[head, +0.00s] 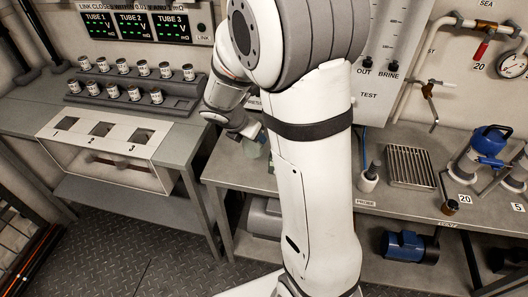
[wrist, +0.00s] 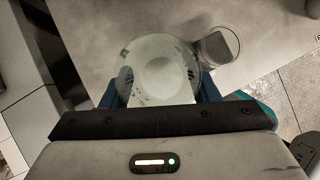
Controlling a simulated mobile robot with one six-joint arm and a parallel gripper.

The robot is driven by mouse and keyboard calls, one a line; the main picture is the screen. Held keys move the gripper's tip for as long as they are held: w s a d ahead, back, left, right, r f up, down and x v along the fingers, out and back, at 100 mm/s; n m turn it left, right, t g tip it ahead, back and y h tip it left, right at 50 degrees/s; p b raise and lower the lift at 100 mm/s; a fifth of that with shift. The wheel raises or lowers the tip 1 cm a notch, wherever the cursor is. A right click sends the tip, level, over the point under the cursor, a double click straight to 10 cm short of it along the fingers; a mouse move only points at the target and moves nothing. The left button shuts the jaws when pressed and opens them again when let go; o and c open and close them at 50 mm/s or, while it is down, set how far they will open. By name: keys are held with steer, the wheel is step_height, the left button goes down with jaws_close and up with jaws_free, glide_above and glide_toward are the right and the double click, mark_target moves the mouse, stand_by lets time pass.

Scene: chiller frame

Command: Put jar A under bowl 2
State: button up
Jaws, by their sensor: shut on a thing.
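My gripper (wrist: 160,92) has its blue fingers on both sides of a round, clear greenish glass vessel (wrist: 160,65) with a pale disc in its middle. It looks like a jar, but I can read no letter on it. In the head view my gripper (head: 248,131) is over the middle bench, and a bit of the greenish glass (head: 262,138) shows beside my arm. I cannot make out a bowl there.
A smaller clear glass (wrist: 218,46) stands close to the held vessel. A stepped rack (head: 130,97) of several small pots stands behind the white stand (head: 75,136). A drain grate (head: 410,167) and blue device (head: 490,145) are at right. My arm hides much of the middle bench.

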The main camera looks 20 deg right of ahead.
mark_target(252, 151)
step_height(252, 151, down, 7)
steer(key=shift+f+b, duration=0.1)
steer(key=shift+b, duration=0.7)
steer(key=shift+s, duration=0.1)
steer(key=o, duration=0.5)
steer(key=shift+f, duration=0.1)
steer(key=shift+o, duration=1)
